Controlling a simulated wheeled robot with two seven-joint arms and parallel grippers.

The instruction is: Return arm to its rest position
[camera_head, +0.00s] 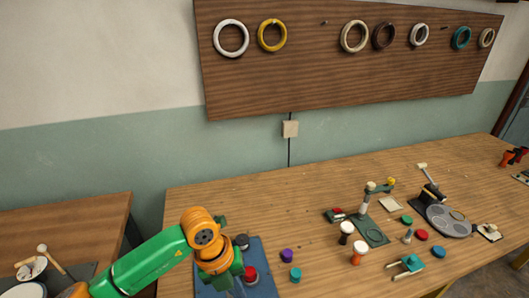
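My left arm, green and orange, comes in from the lower left. Its gripper (238,284) is low over a dark blue mat (262,256) on the near left part of the long table. A red-topped piece (249,273) is on the mat, close to the right of the gripper; I cannot tell whether they touch. A dark round piece (242,241) lies behind the wrist. The fingers are small and partly hidden, so their opening is unclear. My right gripper is not in view.
Purple (287,256) and teal (295,275) pieces stand just right of the mat. Rings hang on a wall board (330,85). A side table (75,215) is left.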

